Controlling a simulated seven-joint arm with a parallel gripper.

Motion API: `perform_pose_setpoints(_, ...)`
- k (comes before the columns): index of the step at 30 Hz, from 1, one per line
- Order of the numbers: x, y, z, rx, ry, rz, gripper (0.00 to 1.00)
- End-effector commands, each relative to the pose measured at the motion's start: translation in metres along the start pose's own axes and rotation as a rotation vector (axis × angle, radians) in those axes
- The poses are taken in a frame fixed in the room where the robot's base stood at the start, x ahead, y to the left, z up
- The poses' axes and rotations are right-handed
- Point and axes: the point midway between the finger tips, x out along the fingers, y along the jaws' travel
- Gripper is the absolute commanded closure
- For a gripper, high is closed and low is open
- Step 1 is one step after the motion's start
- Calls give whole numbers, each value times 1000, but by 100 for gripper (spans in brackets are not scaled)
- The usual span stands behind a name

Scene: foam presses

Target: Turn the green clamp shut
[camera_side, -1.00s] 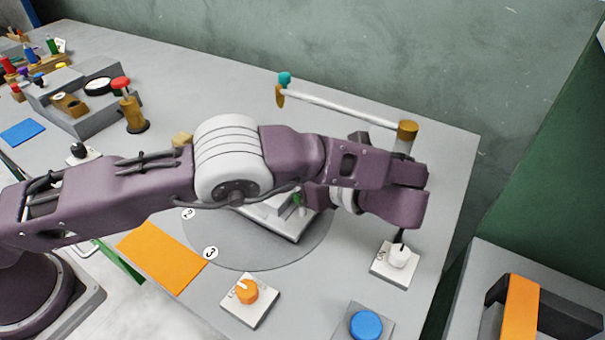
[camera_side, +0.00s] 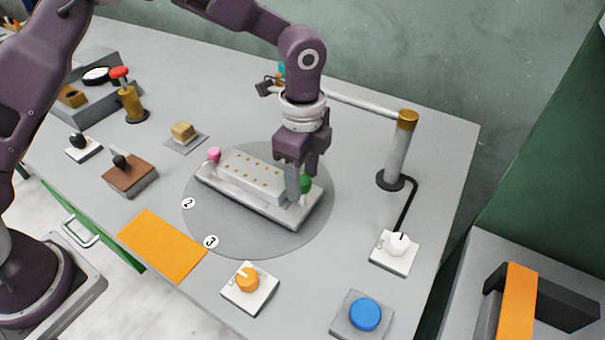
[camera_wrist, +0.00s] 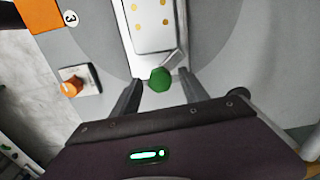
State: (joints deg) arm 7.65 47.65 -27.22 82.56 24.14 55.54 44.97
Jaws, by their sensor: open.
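The green clamp (camera_side: 305,183) is a green knob at the right end of a white press block (camera_side: 250,180) on the round grey turntable (camera_side: 290,243). In the wrist view the green clamp (camera_wrist: 160,79) lies between and just beyond the two fingertips, with a short metal bar beside it pointing up and right. My gripper (camera_side: 297,190) is open and points down over that end of the block. In the wrist view my gripper (camera_wrist: 160,88) has one finger on each side of the knob; I cannot tell whether either touches it. A pink clamp (camera_side: 213,154) is at the block's left end.
A post (camera_side: 397,155) with a long horizontal arm stands behind and right of the turntable. An orange dial (camera_side: 247,279), a blue button (camera_side: 365,313) and a white dial (camera_side: 397,243) sit toward the front. An orange mat (camera_side: 162,245) lies left.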

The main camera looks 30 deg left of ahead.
Motion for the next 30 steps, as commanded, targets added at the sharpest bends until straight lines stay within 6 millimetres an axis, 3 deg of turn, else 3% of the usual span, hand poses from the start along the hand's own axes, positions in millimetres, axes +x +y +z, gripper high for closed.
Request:
perform_pose_setpoints(4, 0, 0, 0, 0, -1, 0, 48)
perform_pose_setpoints(12, 0, 0, 0, 0, -1, 1, 100)
perform_pose_setpoints(22, 0, 0, 0, -38, -1, 1, 100)
perform_pose_setpoints(30, 0, 0, 0, -212, -3, 0, 100)
